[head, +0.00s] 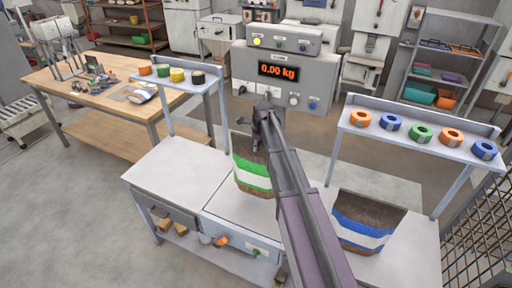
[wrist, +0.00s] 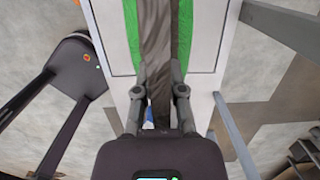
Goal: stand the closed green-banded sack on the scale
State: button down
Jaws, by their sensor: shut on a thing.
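The green-banded sack (head: 252,178) is brown with a green and a white band, and its top is closed to a narrow edge. My gripper (head: 264,116) is shut on that top edge, and the sack hangs upright below it, partly hidden by my arm. In the wrist view the sack's brown top (wrist: 158,40) runs between the fingers of my gripper (wrist: 160,95), with green on both sides. The sack is over the pale bench top; I cannot tell whether its bottom touches. The scale display (head: 278,71) reads 0.00 kg.
A blue-banded sack (head: 364,224) stands on the bench at the right. Tape rolls line the right shelf (head: 400,117) and the left shelf (head: 190,82). The bench top (head: 170,180) left of the green-banded sack is clear. A wooden workbench (head: 75,85) stands at the far left.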

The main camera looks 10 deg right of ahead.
jog(key=shift+f, duration=0.15)
jog(key=shift+f+b, duration=2.25)
jog(key=shift+b, duration=0.1)
jog(key=shift+f+b, duration=0.4)
jog(key=c, duration=0.6)
grip_release()
jog(key=shift+c, duration=0.2)
jog(key=shift+r, duration=0.2)
